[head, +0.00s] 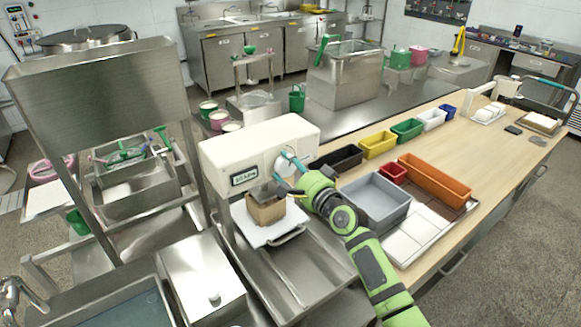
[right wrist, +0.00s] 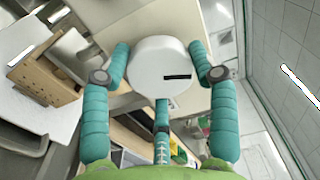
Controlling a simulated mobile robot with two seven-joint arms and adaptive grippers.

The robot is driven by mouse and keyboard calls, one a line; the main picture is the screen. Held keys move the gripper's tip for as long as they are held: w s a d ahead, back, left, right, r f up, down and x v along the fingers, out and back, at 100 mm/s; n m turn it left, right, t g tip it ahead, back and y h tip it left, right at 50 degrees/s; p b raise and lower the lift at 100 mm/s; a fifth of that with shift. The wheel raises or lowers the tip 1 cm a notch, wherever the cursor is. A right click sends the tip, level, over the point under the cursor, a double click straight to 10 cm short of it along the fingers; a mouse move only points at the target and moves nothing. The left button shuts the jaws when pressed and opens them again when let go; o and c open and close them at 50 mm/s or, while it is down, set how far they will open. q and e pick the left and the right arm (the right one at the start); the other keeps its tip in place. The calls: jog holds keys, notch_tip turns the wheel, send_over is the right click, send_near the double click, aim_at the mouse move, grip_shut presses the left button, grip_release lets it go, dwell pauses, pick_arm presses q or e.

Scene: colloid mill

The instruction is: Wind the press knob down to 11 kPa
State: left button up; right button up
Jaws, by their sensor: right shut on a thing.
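The press (head: 258,142) is a white machine with a small display (head: 244,175) on its front; the digits are too small to read surely, ending in kPa. Its press knob (head: 285,162) is on the right part of the front. In the right wrist view the knob (right wrist: 158,72) is a white round disc with a black mark. My right gripper (head: 292,170) is shut on the knob, with teal fingers on both sides of it. Below the press head a brown wooden box (head: 266,211) stands on a white board, with a grey plate at its top. My left gripper is out of view.
A grey bin (head: 374,200), a white-tiled tray (head: 412,240) and several coloured bins, including an orange one (head: 434,180), stand on the wooden table right of the press. A steel lidded box (head: 201,276) stands at front left.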

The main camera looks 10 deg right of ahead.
jog(key=shift+s+a+f, duration=0.1)
jog(key=shift+a+f, duration=0.2)
jog(key=o, duration=1.2)
jog(key=shift+c, duration=0.2)
jog(key=shift+a+r, duration=0.1)
jog(key=shift+r, duration=0.1)
jog(key=shift+d, duration=0.2)
jog(key=shift+s+d, duration=0.15)
jog(key=shift+s, duration=0.05)
jog(key=v, duration=1.1)
jog(key=shift+s, duration=0.25)
